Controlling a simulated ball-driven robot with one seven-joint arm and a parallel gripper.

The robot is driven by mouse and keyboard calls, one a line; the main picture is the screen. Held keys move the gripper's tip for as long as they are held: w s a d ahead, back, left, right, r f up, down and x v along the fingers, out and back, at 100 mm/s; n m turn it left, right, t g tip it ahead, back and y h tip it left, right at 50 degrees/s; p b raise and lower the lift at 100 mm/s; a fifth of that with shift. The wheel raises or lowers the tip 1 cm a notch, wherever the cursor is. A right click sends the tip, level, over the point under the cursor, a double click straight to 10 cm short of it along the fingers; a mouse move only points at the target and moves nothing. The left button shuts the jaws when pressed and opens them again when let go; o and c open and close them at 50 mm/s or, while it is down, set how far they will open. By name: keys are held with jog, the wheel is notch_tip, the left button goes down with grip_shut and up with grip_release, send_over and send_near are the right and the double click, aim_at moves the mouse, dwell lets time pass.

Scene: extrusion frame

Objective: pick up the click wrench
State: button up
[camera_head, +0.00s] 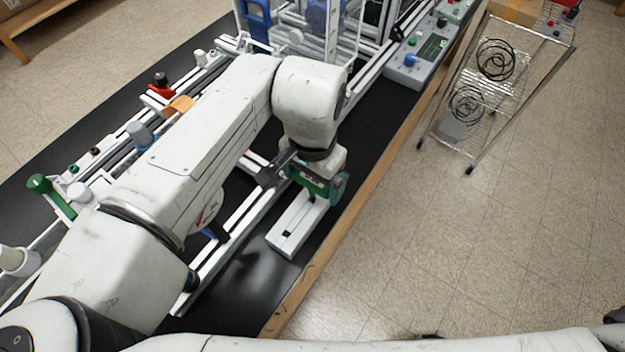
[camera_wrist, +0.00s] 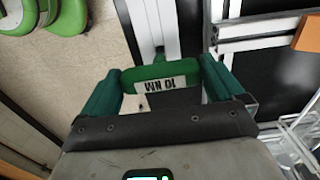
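The click wrench (camera_wrist: 160,75) shows in the wrist view as a green body with a white "10 NM" label, lying between my two fingers. A narrower green part runs up from it towards a white slotted block (camera_wrist: 153,25). In the head view the wrench (camera_head: 313,183) is mostly hidden by my wrist and fingers. My gripper (camera_wrist: 163,72) has its teal fingers wide apart, one on each side of the green body. Whether they touch it is not clear. In the head view my gripper (camera_head: 320,185) is just above the white block (camera_head: 290,232).
White rails (camera_head: 235,225) run along the black bench left of the block. The bench's wooden edge (camera_head: 335,240) is close on the right. A grey control box (camera_head: 415,62) stands farther back. A wire shelf (camera_head: 490,85) stands on the floor. An orange piece (camera_wrist: 308,32) shows right.

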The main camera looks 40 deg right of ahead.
jog(key=shift+c, duration=0.7)
jog(key=shift+r, duration=0.1)
notch_tip(320, 180, up, 10)
jog(key=shift+f+b, duration=0.1)
jog(key=shift+b, duration=0.65)
jog(key=o, duration=0.5)
jog(key=c, duration=0.7)
jog(key=shift+r+p, duration=2.9)
jog(key=shift+r, duration=0.4)
